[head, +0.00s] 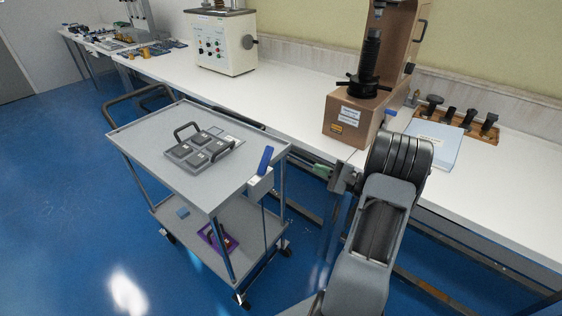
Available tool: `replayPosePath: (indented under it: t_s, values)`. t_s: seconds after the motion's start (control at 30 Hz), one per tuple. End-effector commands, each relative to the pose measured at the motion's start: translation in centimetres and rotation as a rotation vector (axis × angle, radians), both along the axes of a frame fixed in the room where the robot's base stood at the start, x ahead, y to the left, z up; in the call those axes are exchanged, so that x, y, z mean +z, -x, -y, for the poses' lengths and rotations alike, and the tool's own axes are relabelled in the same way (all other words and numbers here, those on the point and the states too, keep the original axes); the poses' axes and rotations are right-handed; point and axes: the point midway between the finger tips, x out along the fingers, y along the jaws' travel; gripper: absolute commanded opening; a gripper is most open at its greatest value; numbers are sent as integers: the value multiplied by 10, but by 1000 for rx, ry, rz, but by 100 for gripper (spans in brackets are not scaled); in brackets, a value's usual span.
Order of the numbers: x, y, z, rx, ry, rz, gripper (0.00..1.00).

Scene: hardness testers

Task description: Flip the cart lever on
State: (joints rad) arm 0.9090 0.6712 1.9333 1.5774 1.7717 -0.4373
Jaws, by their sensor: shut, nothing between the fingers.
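The grey cart (160,150) stands left of my arm, in front of the long bench. A blue lever (265,160) sticks up from a small light box (260,183) at the cart's right front corner. It leans slightly to the right. My gripper (318,171) is to the right of the lever, apart from it, near the bench's front edge. It is shut and empty, and points left toward the lever. The fingertips look small and are partly lost against the bench frame.
A brown tester (352,125) and a white machine (224,42) stand on the bench (290,88). Blue floor is clear at left.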

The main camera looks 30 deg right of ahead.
Motion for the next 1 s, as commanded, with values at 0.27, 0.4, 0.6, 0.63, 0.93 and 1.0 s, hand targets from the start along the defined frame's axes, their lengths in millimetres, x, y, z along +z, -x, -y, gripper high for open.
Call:
replayPosePath:
  t_s: [0.27,0.4,0.6,0.63,0.93,1.0]
  values:
    - [0,0,2,-8,-4,5,0]
    - [0,-2,0,-6,-3,3,0]
    - [4,-18,-16,-2,-3,2,0]
    - [5,-21,-20,-1,-3,3,0]
    - [16,-63,-58,-2,-1,4,0]
    - [17,-71,-66,-3,-1,4,0]
